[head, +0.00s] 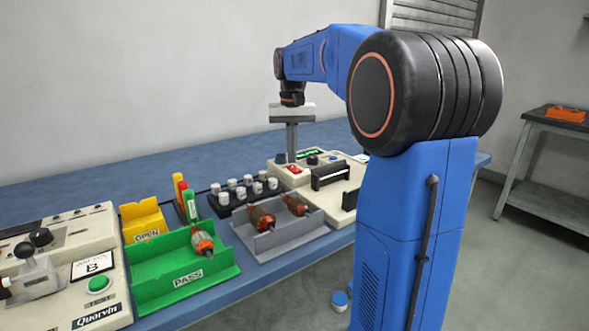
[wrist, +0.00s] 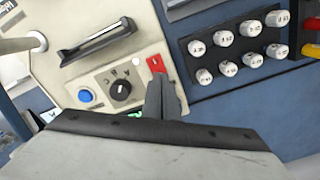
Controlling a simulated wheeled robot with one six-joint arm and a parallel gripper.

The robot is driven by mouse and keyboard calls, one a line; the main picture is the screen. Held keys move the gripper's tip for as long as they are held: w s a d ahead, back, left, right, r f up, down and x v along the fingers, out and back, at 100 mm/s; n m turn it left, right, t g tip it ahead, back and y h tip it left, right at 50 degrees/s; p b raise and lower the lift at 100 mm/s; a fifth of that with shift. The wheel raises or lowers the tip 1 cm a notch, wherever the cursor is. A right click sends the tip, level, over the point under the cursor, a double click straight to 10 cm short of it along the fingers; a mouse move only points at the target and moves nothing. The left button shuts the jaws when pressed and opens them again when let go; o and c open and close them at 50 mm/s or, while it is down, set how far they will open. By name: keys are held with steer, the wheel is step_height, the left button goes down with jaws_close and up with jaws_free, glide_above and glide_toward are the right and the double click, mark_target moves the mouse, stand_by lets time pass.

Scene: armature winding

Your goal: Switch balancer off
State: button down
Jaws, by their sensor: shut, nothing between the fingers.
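The balancer (head: 350,160) is a cream machine at the right end of the bench. Its red rocker switch (head: 294,169) sits on the panel's near-left corner and shows in the wrist view (wrist: 156,64). Beside it are a black knob (wrist: 120,88) and a blue button (wrist: 86,96). A green display (head: 308,153) is lit. My gripper (head: 292,158) points down, its fingers together and empty, with the tips at the red switch. In the wrist view the fingertips (wrist: 159,78) overlap the switch's lower edge; I cannot tell whether they touch it.
A black rack (head: 225,211) of white-capped pieces stands left of the balancer. A grey tray (head: 240,238) holds two armatures; the green PASS tray (head: 150,280) holds one. A yellow OPEN bin (head: 143,217) and another cream machine (head: 80,245) stand farther left. Bare bench lies behind.

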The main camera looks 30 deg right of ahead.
mark_target(292, 166)
steer(key=shift+f, duration=0.75)
stand_by(0.5)
step_height(292, 166, up, 7)
stand_by(1.1)
stand_by(0.4)
